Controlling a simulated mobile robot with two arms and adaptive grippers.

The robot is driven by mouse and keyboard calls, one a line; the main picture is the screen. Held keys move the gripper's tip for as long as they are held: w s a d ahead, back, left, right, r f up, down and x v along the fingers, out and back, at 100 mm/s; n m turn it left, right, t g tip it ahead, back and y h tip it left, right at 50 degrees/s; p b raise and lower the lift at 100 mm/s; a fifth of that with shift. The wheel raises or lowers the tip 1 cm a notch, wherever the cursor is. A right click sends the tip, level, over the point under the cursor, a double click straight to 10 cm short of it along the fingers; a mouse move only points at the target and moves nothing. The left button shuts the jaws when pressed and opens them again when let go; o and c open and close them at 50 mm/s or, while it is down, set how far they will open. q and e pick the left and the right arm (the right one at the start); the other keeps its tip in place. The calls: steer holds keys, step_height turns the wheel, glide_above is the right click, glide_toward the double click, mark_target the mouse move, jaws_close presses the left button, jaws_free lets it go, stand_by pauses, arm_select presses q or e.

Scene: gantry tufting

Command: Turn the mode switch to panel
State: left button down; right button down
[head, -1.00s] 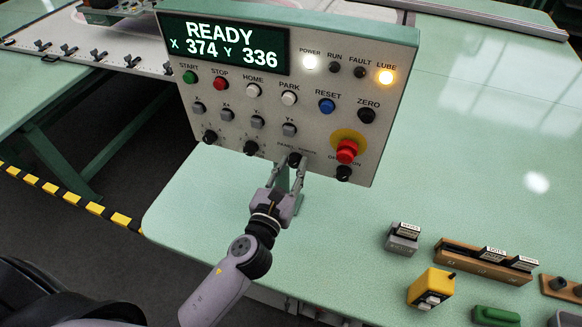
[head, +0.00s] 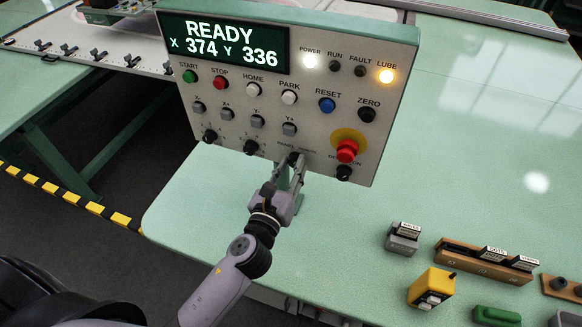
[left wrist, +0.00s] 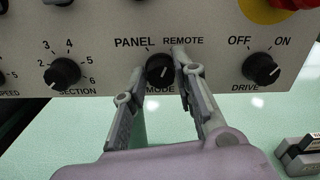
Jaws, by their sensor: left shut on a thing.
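The mode switch (left wrist: 160,70) is a round black knob low on the control panel (head: 226,112), with PANEL printed at its upper left and REMOTE at its upper right in the left wrist view. It also shows small in the head view (head: 294,158). My left gripper (left wrist: 161,76) is shut on the knob, one finger on each side; it also shows in the head view (head: 293,164). The knob's pale pointer mark is small; it seems to lean toward the upper right, but I cannot tell surely. My right gripper is not in view.
The section knob (left wrist: 62,73) is left of the mode switch and the drive knob (left wrist: 260,68) right, below the red emergency button (head: 347,150). The green tabletop (head: 240,230) carries a yellow box (head: 431,288) and a wooden rack (head: 485,262) at right.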

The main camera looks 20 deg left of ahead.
arm_select(q)
steer(key=n, duration=0.6)
steer(key=shift+a+b, duration=0.1)
steer(key=shift+b, duration=0.25)
steer(key=n, duration=0.5)
steer(key=shift+f, duration=0.1)
steer(key=shift+n, duration=0.4)
steer(key=c, duration=1.3)
jaws_free()
steer(key=shift+s, duration=0.15)
steer(key=s, duration=1.1)
steer(key=shift+s+a, duration=0.25)
steer(key=shift+s, duration=0.15)
